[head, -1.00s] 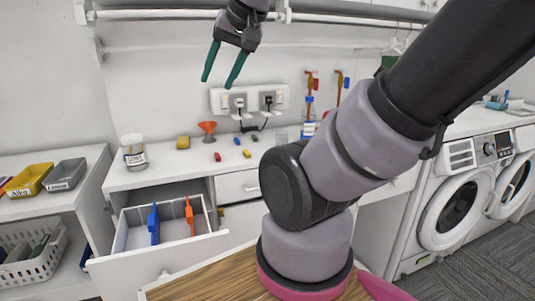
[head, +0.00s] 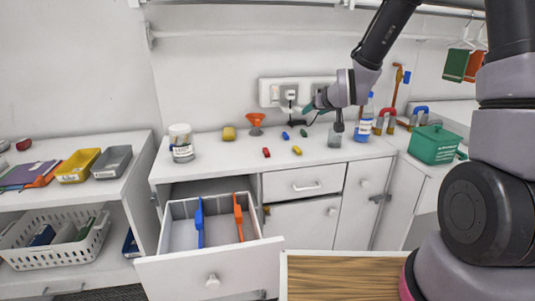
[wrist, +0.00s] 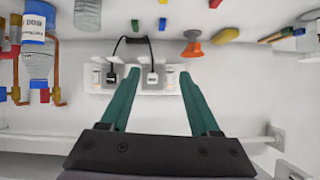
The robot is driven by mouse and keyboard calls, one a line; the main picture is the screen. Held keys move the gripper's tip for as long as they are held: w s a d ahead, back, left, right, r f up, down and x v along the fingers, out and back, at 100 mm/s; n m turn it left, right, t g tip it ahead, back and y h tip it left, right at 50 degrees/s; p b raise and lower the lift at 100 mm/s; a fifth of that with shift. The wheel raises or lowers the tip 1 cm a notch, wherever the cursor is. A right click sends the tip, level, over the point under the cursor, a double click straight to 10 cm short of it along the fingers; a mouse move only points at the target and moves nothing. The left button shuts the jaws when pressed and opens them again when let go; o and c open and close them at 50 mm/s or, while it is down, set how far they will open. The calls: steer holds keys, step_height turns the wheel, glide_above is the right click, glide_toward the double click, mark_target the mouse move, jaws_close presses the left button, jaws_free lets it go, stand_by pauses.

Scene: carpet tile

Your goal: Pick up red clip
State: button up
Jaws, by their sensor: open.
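The red clip (head: 266,152) looks like a small red block lying on the white counter, near the front edge above the drawers. In the wrist view, a small red piece (wrist: 215,3) shows at the top edge, partly cut off. My gripper (head: 312,107) is above the counter, up and to the right of the red piece, with teal fingers toward the wall sockets. In the wrist view its two fingers (wrist: 160,72) are spread apart with nothing between them.
Yellow (head: 297,150) and blue (head: 285,136) pieces lie near the red one. A glass (head: 335,139) and bottle (head: 364,125) stand right. An open drawer (head: 210,265) juts out below.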

steer(key=w+a+f+n+t+y, duration=0.1)
steer(key=a+f+t, duration=0.1)
steer(key=a+f, duration=0.75)
steer(key=t, duration=0.2)
glide_toward(267, 152)
steer(key=x, duration=0.9)
jaws_close()
